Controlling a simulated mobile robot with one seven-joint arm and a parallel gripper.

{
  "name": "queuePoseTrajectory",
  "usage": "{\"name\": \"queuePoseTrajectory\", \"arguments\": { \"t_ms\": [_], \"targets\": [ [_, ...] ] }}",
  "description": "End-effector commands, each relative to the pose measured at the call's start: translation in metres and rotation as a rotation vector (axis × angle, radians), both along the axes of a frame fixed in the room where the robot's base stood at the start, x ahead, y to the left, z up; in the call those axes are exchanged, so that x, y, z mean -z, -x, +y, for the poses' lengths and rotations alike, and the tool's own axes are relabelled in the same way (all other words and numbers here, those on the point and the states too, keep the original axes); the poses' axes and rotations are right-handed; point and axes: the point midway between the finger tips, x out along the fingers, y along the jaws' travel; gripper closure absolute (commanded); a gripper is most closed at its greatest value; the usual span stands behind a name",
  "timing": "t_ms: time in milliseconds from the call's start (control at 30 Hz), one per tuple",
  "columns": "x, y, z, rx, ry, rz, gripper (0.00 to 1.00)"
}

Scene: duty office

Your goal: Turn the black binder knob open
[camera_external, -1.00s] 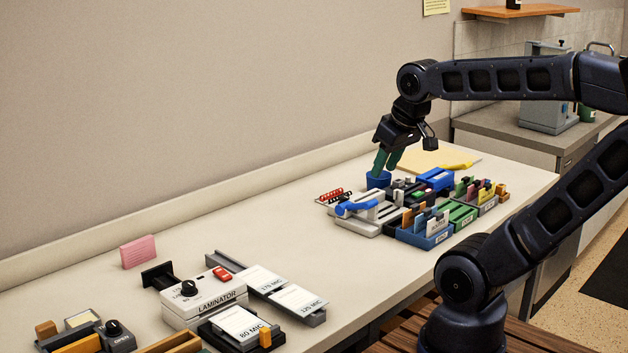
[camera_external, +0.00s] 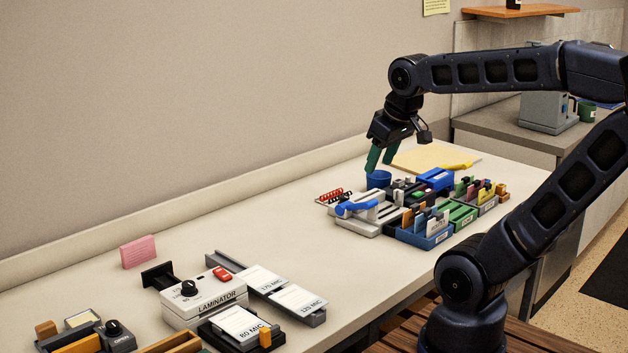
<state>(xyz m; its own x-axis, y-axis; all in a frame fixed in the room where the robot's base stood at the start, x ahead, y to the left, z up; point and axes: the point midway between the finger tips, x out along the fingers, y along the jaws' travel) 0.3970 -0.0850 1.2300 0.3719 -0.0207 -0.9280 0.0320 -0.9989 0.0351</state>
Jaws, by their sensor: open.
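A black knob (camera_external: 113,327) sits on a dark grey block at the lower left, on the white counter. Lettering on the block below it seems to read "OPEN"; the knob's exact angle is too small to tell. Another black knob (camera_external: 189,288) is on top of the white laminator (camera_external: 205,302), to its right. My gripper (camera_external: 380,161), with green fingers, is open and empty, pointing down above the counter's back part near a blue cup (camera_external: 379,179). It is far to the right of both knobs.
Between the laminator and my gripper lies a clear stretch of counter (camera_external: 265,222). A crowded group with a blue-handled device (camera_external: 357,207) and label trays (camera_external: 425,229) stands below my gripper. A pink pad (camera_external: 138,251) stands near the wall.

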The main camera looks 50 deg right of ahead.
Motion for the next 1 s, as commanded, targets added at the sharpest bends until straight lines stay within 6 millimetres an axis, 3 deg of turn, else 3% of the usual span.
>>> {"name": "queuePoseTrajectory", "arguments": {
  "t_ms": [467, 733, 1000],
  "targets": [
    [-0.005, -0.108, -0.044, -0.180, 0.134, 0.138, 0.51],
    [0.009, -0.170, -0.080, -0.300, 0.173, 0.215, 0.51],
    [0.037, -0.227, -0.126, -0.424, 0.184, 0.283, 0.51]
  ]
}}
